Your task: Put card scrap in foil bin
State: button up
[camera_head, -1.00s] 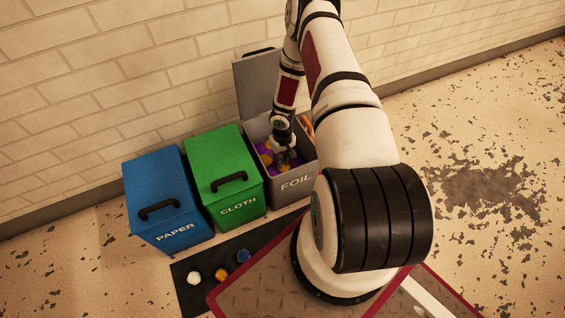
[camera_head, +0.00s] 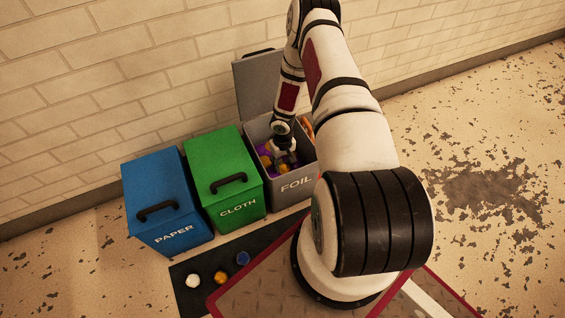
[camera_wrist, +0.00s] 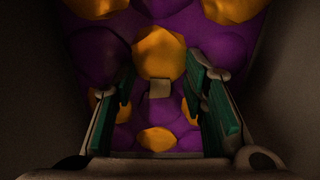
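The grey foil bin (camera_head: 296,184) stands open, with purple and orange lumps inside. My gripper (camera_head: 285,157) reaches down into it. In the wrist view my gripper (camera_wrist: 160,82) has its green-padded fingers spread apart. A small pale square piece (camera_wrist: 160,89), likely the card scrap, shows between the fingers, apart from both pads, in front of the orange and purple lumps. I cannot make out this piece in the head view.
The green cloth bin (camera_head: 222,169) and the blue paper bin (camera_head: 160,191) stand shut to the left. The foil bin's raised lid (camera_head: 258,88) is behind it. White, orange and blue lumps lie on a dark mat (camera_head: 211,266) in front. Dark bin walls flank my gripper.

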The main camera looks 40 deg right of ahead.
notch_tip(320, 180, up, 12)
jog(key=p, duration=0.5)
notch_tip(320, 180, up, 21)
jog(key=h, duration=0.3)
send_over(282, 167)
jog(key=w+d, duration=0.2)
jog(key=w, duration=0.1)
jog(key=s+a+r, duration=0.2)
jog(key=a+r, duration=0.1)
jog(key=r, duration=0.5)
jog(key=s+a+r, duration=0.2)
jog(key=r, duration=0.6)
jog(key=s+a+r, duration=0.9)
jog(key=s+r, duration=0.3)
jog(key=s+a+r+n+y, duration=0.1)
jog(key=s+a, duration=0.4)
jog(key=s, duration=0.3)
jog(key=s+a+r+n+y, duration=0.1)
jog(key=s+a+r+y, duration=0.1)
jog(key=s+a, duration=0.3)
jog(key=s, duration=0.3)
jog(key=shift+s, duration=0.4)
